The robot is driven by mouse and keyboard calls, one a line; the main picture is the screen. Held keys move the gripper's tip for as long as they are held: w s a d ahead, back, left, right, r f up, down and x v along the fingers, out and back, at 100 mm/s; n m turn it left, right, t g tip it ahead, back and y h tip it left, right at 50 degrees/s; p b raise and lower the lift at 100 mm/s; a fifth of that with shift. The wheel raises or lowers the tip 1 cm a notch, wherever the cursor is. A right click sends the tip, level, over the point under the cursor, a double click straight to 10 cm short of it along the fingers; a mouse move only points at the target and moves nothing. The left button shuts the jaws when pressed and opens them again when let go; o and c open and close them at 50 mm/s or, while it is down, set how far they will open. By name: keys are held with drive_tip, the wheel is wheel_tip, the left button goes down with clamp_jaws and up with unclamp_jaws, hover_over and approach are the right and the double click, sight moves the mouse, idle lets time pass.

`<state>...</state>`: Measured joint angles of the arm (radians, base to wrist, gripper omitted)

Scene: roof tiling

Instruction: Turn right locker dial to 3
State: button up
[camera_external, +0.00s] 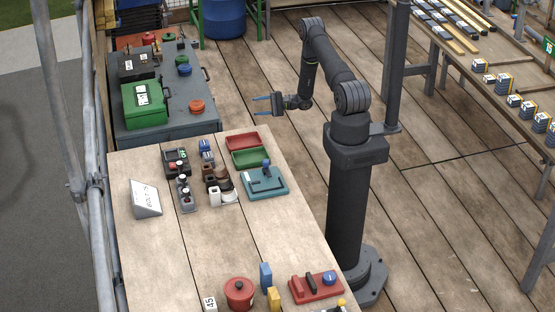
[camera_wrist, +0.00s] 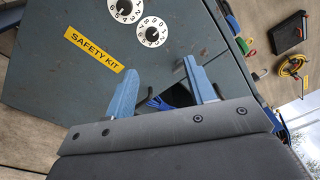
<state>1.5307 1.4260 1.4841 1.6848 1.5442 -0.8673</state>
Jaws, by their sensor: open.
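The grey locker shows in the wrist view (camera_wrist: 60,60) with a yellow SAFETY KIT label (camera_wrist: 94,49). Two round white dials with black centres and numbers sit above the label. The lower-right dial (camera_wrist: 152,32) is whole in view; the other dial (camera_wrist: 127,9) is cut by the top edge. The dial settings are too small to tell. My gripper (camera_wrist: 160,68) is open and empty, its blue fingers just below the lower-right dial in the picture, apart from it. In the external view my gripper (camera_external: 257,106) points left towards the grey locker (camera_external: 165,130); the dials do not show there.
A green box (camera_external: 143,105) and an orange knob (camera_external: 196,107) are on the locker's top. A wooden table (camera_external: 160,240) in front holds trays, a teal lever box (camera_external: 265,182) and a red pot (camera_external: 239,292). The air between my gripper and the locker looks clear.

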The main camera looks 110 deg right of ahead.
drive_tip(key=w+d+f, duration=0.1)
drive_tip(key=w+f, duration=0.1)
drive_tip(key=w, duration=1.5)
drive_tip(key=shift+w+d+f, duration=0.2)
drive_tip(key=c, duration=1)
